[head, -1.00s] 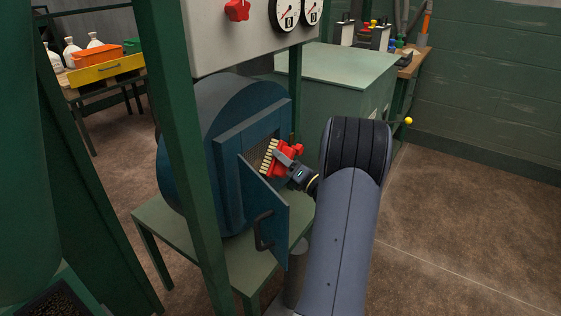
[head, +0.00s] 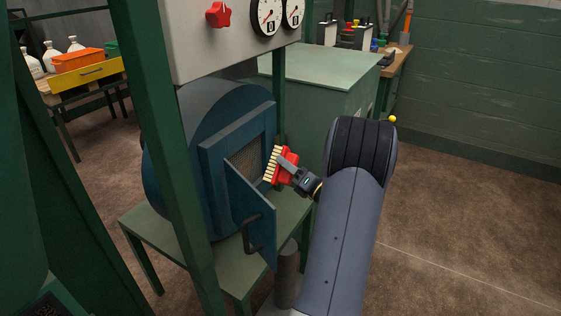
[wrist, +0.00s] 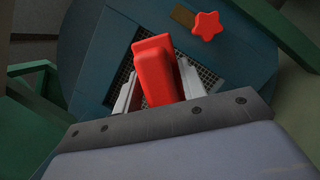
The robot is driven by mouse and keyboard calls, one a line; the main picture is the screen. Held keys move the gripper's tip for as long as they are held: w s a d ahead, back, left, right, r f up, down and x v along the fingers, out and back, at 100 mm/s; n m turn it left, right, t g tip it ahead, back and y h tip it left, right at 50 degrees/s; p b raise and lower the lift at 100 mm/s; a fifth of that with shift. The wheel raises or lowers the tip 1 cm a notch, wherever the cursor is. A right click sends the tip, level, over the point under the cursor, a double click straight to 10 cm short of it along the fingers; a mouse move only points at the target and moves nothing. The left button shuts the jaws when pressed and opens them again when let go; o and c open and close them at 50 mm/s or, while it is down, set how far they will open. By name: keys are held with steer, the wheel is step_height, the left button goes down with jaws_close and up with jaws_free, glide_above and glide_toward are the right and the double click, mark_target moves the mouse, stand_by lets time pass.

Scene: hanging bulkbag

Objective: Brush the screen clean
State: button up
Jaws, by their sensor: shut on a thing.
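The screen (head: 243,162) is a grey mesh set in the square opening of the blue round housing (head: 205,120). It also shows in the wrist view (wrist: 200,76), partly hidden behind the brush. My gripper (head: 290,168) is shut on a red brush (head: 284,165) with pale bristles. In the head view the bristles face left toward the opening, and the brush appears just outside it. Whether the bristles touch the mesh cannot be told. In the wrist view the red brush handle (wrist: 155,70) sits between my two fingers, in front of the mesh.
A green post (head: 165,140) stands to the left. A grey gauge panel (head: 235,40) is above. A red star knob (wrist: 207,26) is beside the opening. Open floor lies at right.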

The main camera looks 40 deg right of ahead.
steer(key=shift+s, duration=0.25)
steer(key=s, duration=0.1)
steer(key=s+d, duration=0.1)
steer(key=shift+s, duration=0.4)
steer(key=shift+s, duration=0.1)
stand_by(0.7)
